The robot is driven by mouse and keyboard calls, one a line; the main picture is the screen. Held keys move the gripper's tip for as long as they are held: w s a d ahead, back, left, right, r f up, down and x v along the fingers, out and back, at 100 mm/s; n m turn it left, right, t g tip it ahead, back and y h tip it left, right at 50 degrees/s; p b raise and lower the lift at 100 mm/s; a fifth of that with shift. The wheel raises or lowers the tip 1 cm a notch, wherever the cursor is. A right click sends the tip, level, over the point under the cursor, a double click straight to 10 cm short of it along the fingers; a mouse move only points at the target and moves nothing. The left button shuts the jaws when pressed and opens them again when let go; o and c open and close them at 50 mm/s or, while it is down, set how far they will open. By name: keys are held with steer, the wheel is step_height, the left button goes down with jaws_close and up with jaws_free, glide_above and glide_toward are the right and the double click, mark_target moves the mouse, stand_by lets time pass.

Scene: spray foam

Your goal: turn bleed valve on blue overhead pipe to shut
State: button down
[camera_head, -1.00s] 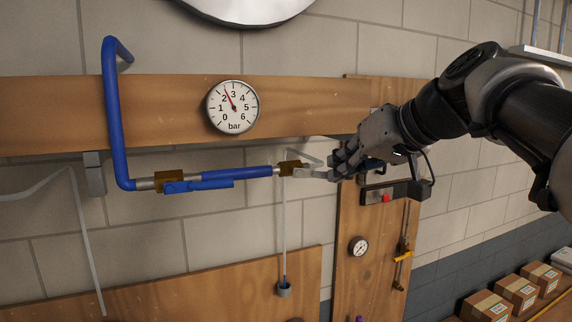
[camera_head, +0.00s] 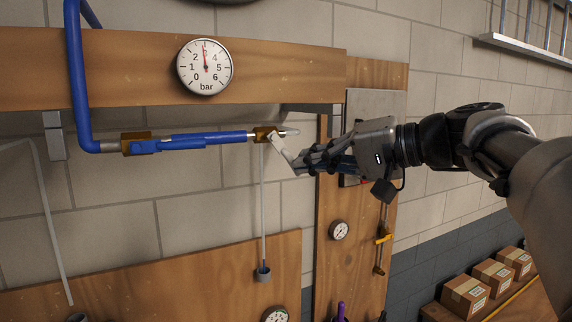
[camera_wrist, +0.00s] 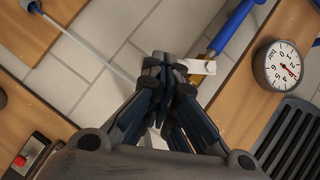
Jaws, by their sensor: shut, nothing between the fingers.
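The blue pipe (camera_head: 78,90) comes down at the left and runs right below the wooden beam. At its right end is the brass bleed valve (camera_head: 264,134) with a pale lever (camera_head: 287,154), which slants down to the right. The lever (camera_wrist: 199,66) also shows in the wrist view, just right of my fingertips. My gripper (camera_head: 302,163) is shut and empty, with its fingertips at the lever's lower end. I cannot tell whether they touch it. A second brass valve (camera_head: 136,143) has a blue handle (camera_head: 180,144) lying along the pipe.
A gauge (camera_head: 204,67) on the beam (camera_head: 120,65) reads about 3 bar. A thin tube (camera_head: 262,205) hangs from the bleed valve to a small cup (camera_head: 262,273). Boxes (camera_head: 465,293) stand at lower right. Open wall lies below the pipe.

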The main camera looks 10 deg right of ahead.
steer(key=a+f+m+y+b, duration=0.1)
steer(key=b, duration=0.1)
steer(key=a+f+m+y+b, duration=0.1)
steer(key=b, duration=0.1)
steer(key=shift+s+m+t, duration=0.35)
steer(key=shift+m+t, duration=0.05)
steer(key=shift+a+f+b, duration=0.15)
steer(key=shift+a+b, duration=0.05)
steer(key=shift+b, duration=0.15)
steer(key=shift+s, duration=0.1)
stand_by(0.6)
